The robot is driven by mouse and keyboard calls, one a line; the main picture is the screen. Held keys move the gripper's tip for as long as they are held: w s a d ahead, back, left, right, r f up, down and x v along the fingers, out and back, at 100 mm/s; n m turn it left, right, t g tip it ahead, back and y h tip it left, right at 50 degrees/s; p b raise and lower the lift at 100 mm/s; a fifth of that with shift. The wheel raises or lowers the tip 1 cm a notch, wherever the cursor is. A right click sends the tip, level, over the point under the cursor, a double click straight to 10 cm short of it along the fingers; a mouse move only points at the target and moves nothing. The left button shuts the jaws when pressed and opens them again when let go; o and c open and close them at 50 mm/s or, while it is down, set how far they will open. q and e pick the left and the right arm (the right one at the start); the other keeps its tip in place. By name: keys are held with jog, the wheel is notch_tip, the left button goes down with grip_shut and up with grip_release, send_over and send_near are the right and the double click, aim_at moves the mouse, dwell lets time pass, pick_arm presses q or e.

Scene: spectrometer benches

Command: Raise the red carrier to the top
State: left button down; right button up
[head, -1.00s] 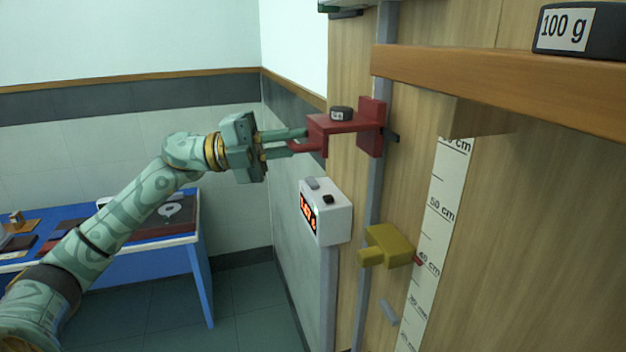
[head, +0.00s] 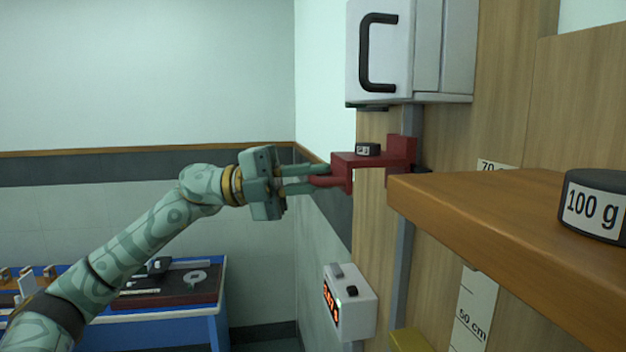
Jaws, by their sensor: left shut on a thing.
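The red carrier (head: 401,151) sits on the grey vertical rail (head: 402,262) on the wooden panel, with its arm reaching left. A small dark weight (head: 368,149) rests on top of that arm. My left gripper (head: 318,178) is shut on the carrier's red handle at its left end, with the fingers level. Above the carrier, at the top of the rail, is a white box (head: 380,50) with a black handle. There is a clear gap between the carrier and the box's underside. My right gripper is not in view.
A wooden shelf (head: 480,205) with a 100 g weight (head: 594,206) juts out at the right, hiding part of the scale (head: 474,310). A white display box (head: 349,302) is below the carrier. A yellow block (head: 409,340) shows at the bottom edge. A blue table (head: 180,331) stands at lower left.

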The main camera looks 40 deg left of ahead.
pick_arm(q)
jog(key=shift+a+r, duration=0.15)
jog(key=shift+r, duration=0.25)
jog(key=c, duration=1.5)
grip_release()
jog(key=shift+o, duration=0.2)
jog(key=shift+f, duration=0.1)
jog(key=shift+f, duration=0.15)
jog(key=b+v, duration=1)
jog(key=v, duration=0.6)
jog(key=shift+s+a, duration=0.1)
jog(key=shift+a, duration=0.05)
